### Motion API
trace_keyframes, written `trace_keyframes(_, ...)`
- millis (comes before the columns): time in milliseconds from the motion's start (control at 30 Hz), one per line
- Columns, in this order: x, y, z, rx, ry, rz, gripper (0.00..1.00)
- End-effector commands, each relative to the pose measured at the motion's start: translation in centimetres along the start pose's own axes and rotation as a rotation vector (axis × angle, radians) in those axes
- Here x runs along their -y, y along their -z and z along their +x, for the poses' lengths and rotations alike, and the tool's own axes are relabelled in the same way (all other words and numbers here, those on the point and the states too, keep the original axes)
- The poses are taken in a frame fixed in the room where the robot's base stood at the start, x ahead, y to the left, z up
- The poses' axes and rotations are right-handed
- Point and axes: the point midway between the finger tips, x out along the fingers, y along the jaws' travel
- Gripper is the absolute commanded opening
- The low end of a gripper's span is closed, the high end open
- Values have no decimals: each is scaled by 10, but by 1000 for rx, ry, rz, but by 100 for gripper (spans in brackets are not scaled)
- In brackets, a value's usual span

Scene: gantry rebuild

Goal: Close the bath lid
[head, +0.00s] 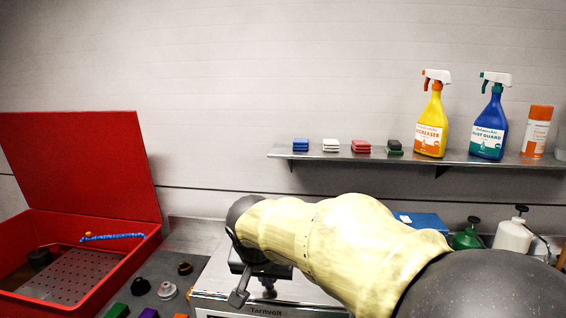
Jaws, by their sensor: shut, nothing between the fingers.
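The red bath (150,250) stands at the left, partly cut off by the picture's left and bottom edges. Its red lid (75,160) is up, leaning slightly back from the rear edge, so the inside shows. My arm, in a pale yellow cover, reaches in from the lower right. My gripper (239,297) points down at the arm's far end, to the right of the bath and apart from the lid. It is shut and holds nothing. The arm partly hides it.
Inside the bath are a perforated plate (75,278), a blue hose (112,237) and a dark cylinder (40,258). Small parts lie right of the bath. A Tarnvolt-labelled device (215,285) is under my gripper. A wall shelf (350,157) holds bottles and stacked pads.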

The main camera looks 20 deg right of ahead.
Motion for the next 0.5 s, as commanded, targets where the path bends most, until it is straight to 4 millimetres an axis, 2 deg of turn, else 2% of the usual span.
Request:
trace_keyframes(33, -3, -10, 12, 32, -19, -3, 0)
trace_keyframes(200, -3, -9, 8, 31, -18, -3, 0)
trace_keyframes(367, -3, -1, -7, 23, -14, -1, 0)
trace_keyframes(500, -3, 9, -27, 10, -7, 2, 0)
